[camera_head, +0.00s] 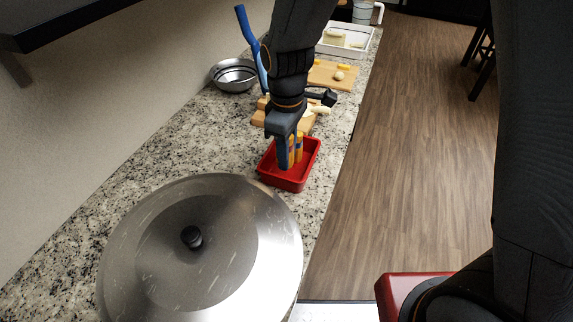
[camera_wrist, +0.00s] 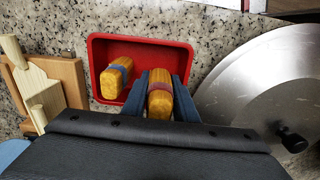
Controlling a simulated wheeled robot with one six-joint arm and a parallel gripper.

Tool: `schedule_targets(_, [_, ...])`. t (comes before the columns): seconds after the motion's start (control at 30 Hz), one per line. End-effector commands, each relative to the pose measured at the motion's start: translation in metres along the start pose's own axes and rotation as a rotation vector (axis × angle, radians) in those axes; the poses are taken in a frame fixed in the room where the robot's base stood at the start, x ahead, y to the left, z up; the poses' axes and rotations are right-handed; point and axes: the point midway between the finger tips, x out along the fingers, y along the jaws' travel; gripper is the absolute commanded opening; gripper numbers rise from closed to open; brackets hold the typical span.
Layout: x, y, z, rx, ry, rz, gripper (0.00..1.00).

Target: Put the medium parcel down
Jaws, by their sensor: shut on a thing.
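A yellow-orange parcel with a purple-blue band, which I take for the medium parcel (camera_wrist: 160,103), is between the two fingers of my gripper (camera_wrist: 160,92). My gripper (camera_head: 290,160) is shut on it and points down at the red tray (camera_head: 287,183). The red tray also shows in the wrist view (camera_wrist: 172,48). A second, similar banded parcel (camera_wrist: 111,84) lies in the tray, left of the held one in the wrist view. I cannot tell whether the held parcel touches the tray floor.
A large steel pot lid (camera_head: 165,265) with a black knob lies close to the tray. Wooden boards (camera_wrist: 68,72) and a wooden-handled thing (camera_wrist: 14,50) are on the tray's other side. A metal bowl (camera_head: 234,76) and white tray (camera_head: 358,52) stand farther back.

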Motion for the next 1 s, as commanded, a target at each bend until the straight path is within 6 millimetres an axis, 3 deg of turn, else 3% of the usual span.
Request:
schedule_targets(0.43, [0.044, -0.001, -0.001, -0.003, -0.001, -0.001, 0.01])
schedule_targets(0.9, [0.052, -0.001, -0.002, -0.004, 0.001, 0.001, 0.01])
schedule_targets(0.93, [0.052, -0.001, -0.002, -0.004, 0.001, 0.001, 0.31])
schedule_targets(1.0, [0.051, -0.001, -0.002, -0.004, 0.001, 0.001, 0.34])
